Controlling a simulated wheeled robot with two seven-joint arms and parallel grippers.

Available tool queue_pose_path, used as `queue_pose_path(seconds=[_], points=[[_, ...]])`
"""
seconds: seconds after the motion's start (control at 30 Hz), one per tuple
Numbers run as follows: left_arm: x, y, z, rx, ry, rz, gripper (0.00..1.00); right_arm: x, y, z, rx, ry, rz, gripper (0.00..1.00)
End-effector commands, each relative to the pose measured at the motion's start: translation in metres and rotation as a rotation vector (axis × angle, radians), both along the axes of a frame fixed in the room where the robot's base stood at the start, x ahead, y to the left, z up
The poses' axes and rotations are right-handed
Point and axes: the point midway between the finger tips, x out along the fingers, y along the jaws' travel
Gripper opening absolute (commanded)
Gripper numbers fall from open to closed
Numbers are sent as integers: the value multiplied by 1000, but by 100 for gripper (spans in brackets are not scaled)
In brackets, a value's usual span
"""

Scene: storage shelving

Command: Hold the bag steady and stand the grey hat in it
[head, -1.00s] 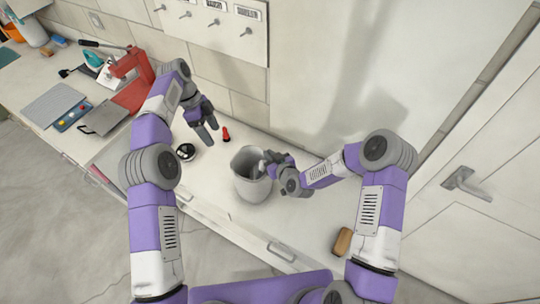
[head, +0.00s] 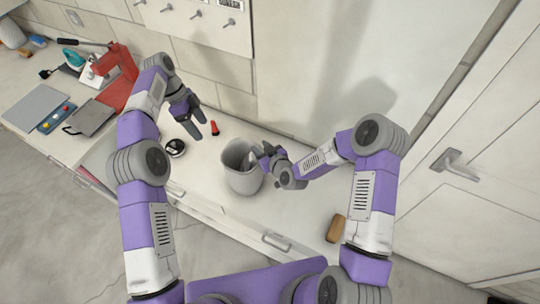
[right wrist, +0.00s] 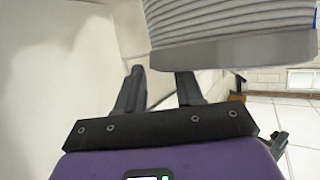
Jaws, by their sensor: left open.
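A grey open-topped container (head: 244,181) stands upright on the counter and is the only bag-like thing I see. My right gripper (head: 264,158) is at its right rim, with the fingertips over or at the opening; contact is unclear. In the right wrist view its two fingers (right wrist: 160,80) show apart below a ribbed grey thing (right wrist: 232,30) that hides one tip. I cannot tell whether that is the hat or the container. No hat can be made out in the head view. My left gripper (head: 207,123) is open and empty above the counter, left of the container.
A small red item (head: 214,129) and a round black item (head: 175,147) lie near my left gripper. A brown block (head: 336,229) lies right of the container. A red press (head: 118,75) and trays crowd the left. The wall is close behind.

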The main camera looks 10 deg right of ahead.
Motion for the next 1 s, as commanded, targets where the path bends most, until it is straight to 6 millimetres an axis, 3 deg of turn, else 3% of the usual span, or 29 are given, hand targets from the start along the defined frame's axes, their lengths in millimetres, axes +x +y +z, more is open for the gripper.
queue_pose_path(seconds=[0.3,0.5,0.7,1.0], points=[[0,0,0,0,0,0,72,-54,-21,24,-1,1,-1,37],[0,0,0,0,0,0,72,-80,-31,36,0,-1,-1,37],[0,0,0,0,0,0,72,-91,-35,40,1,0,-1,37],[0,0,0,0,0,0,72,-91,-34,40,1,0,-1,37]])
